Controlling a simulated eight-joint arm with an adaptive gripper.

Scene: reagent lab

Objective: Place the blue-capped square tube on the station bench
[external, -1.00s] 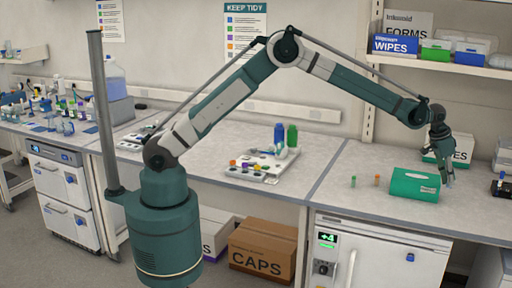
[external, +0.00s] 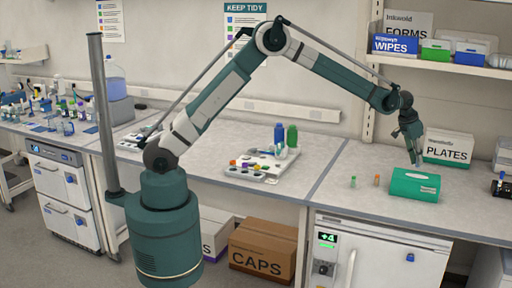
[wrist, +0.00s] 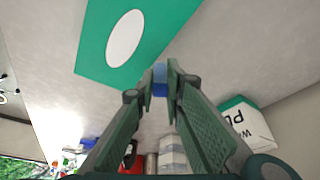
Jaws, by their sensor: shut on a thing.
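My gripper (external: 417,161) is shut and points down above the back of the green tissue box (external: 415,185) on the right bench (external: 345,210). In the wrist view its fingertips (wrist: 160,82) close on a small blue piece, which looks like the blue cap of the square tube (wrist: 159,78). The rest of the tube is hidden, and I cannot make it out in the external view. The green box with its white oval opening also shows in the wrist view (wrist: 100,50).
Small green-capped (external: 353,181) and orange-capped (external: 377,180) tubes stand left of the tissue box. A PLATES box (external: 448,147) stands behind it. A white tray (external: 245,173) with coloured caps and bottles is on the middle bench (external: 215,165). Free bench surface lies left of the small tubes.

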